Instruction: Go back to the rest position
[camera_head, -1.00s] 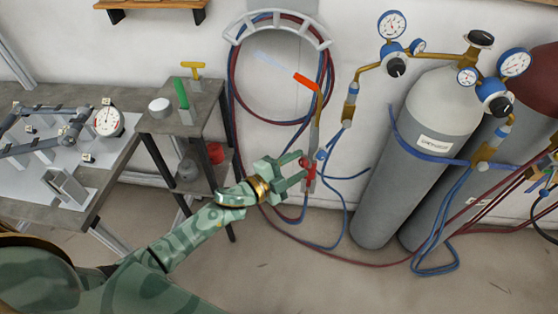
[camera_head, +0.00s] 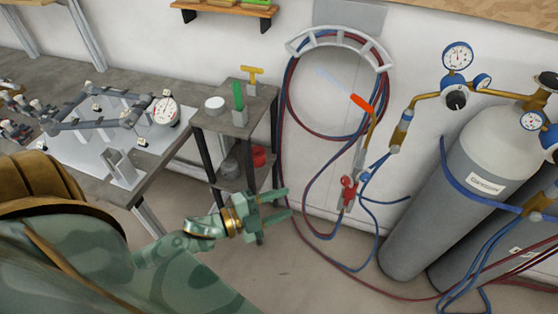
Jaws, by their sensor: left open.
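My left gripper (camera_head: 278,206) is open, with nothing between its fingers. It is held out over the floor, in front of the small side stand's legs. My green left arm (camera_head: 180,243) comes in from the lower left. The torch (camera_head: 358,158), with a red valve part, hangs on the wall below the hose hanger, up and to the right of the gripper and apart from it. My right gripper is not in view.
The small stand (camera_head: 262,100) holds a green and a yellow-handled tool. The workbench (camera_head: 190,137) with the frame jig lies at left. Gas cylinders (camera_head: 428,225) stand at right, with hoses (camera_head: 330,240) trailing onto the floor. Bare floor (camera_head: 290,285) lies in front.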

